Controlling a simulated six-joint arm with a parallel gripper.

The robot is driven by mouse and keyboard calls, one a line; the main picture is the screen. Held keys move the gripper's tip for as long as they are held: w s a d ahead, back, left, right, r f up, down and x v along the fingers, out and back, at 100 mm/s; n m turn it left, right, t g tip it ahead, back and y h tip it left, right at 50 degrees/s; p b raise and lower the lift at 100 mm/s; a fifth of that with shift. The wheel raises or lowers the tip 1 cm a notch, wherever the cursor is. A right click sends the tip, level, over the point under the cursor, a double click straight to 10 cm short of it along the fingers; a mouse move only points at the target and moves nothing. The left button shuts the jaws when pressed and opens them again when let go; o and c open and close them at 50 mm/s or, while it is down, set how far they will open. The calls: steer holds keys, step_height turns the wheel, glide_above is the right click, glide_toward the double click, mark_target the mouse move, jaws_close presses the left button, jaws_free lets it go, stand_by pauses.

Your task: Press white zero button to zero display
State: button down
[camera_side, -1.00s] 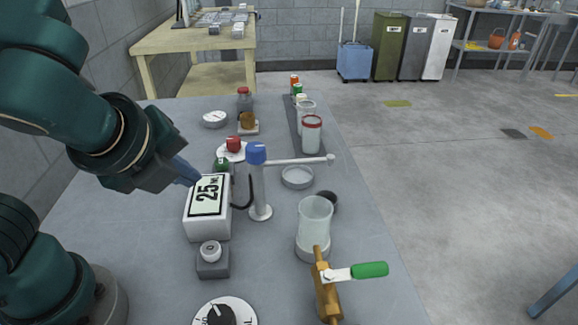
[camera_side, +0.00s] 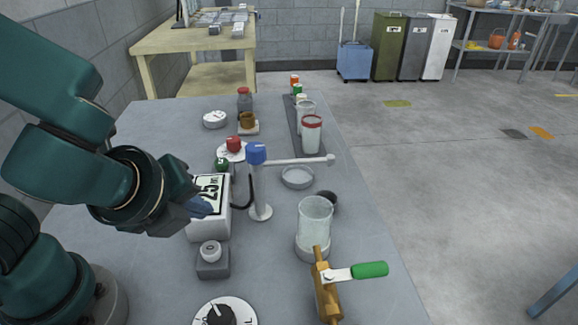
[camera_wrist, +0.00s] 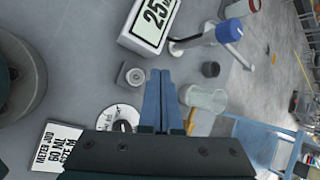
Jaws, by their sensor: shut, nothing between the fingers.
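The white zero button (camera_side: 211,250) sits on a small grey block in front of the display box. It also shows in the wrist view (camera_wrist: 135,77), left of my fingertips. The white display box (camera_side: 209,222) stands behind it and reads 25 with a unit I cannot read fully; in the wrist view the display (camera_wrist: 152,22) is at the top. My gripper (camera_side: 200,208) is shut and empty. In the side view its blue fingers cover part of the display's face, up and behind the button. In the wrist view the fingers (camera_wrist: 160,78) lie together.
A glass jar (camera_side: 314,222), a brass valve with green handle (camera_side: 368,270) and a blue-capped dispenser post (camera_side: 258,185) stand to the right. A dial (camera_side: 222,313) lies in front of the button. Several containers (camera_side: 311,135) line the back.

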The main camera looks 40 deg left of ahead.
mark_target(210, 252)
steer(key=shift+f, duration=2.6)
steer(key=shift+f, duration=0.2)
steer(key=shift+f, duration=0.25)
steer(key=shift+f, duration=0.45)
stand_by(0.5)
steer(key=shift+r, duration=0.9)
steer(key=shift+r, duration=2.55)
